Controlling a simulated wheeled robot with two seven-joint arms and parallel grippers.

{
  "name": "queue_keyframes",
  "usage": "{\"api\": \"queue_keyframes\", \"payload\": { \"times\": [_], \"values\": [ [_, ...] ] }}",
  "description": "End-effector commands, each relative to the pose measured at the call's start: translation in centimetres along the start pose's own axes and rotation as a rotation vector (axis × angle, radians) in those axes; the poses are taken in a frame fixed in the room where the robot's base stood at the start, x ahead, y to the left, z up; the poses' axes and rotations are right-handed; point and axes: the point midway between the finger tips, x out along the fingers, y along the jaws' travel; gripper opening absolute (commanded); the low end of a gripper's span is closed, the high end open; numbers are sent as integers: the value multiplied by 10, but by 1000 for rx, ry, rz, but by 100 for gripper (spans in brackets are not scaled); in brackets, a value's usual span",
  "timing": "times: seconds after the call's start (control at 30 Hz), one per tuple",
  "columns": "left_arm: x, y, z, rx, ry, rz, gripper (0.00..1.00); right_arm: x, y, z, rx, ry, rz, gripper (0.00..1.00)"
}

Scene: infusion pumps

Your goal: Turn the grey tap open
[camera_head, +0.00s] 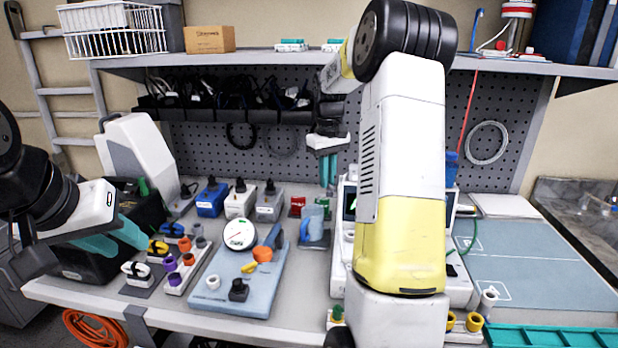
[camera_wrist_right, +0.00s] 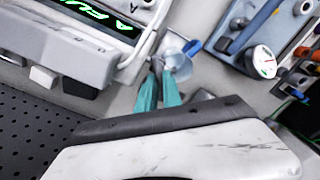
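A blue board (camera_head: 205,295) on the bench carries a round white gauge (camera_head: 240,234), an orange knob (camera_head: 262,254), a yellow lever (camera_head: 249,267), a white cap (camera_head: 213,282) and a black knob (camera_head: 239,290). A grey-blue handle (camera_head: 274,238) stands at its back right. I cannot tell for sure which part is the grey tap. My right gripper (camera_head: 328,184) points down above the bench, right of the board, its fingers a narrow gap apart and empty. It also shows in the right wrist view (camera_wrist_right: 160,68). My left gripper (camera_head: 133,236) is open and empty at the left.
A clear jug with a blue handle (camera_head: 313,222) stands below my right gripper. Blue, white and grey boxes with black tops (camera_head: 240,200) stand behind the board. Several coloured connectors (camera_head: 172,262) lie left of it. My right arm hides part of the white device (camera_head: 458,285).

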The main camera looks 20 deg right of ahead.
Motion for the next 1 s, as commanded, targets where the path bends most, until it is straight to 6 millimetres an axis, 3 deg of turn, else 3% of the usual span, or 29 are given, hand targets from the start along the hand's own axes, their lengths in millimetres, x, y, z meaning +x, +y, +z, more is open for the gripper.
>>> {"api": "queue_keyframes", "payload": {
  "times": [0.47,1.0],
  "values": [
    [0,0,0,0,0,0,35,0,-1,0,-56,0,1,0],
    [0,0,0,0,0,0,35,0,-6,2,-483,0,1,0]
  ]
}}
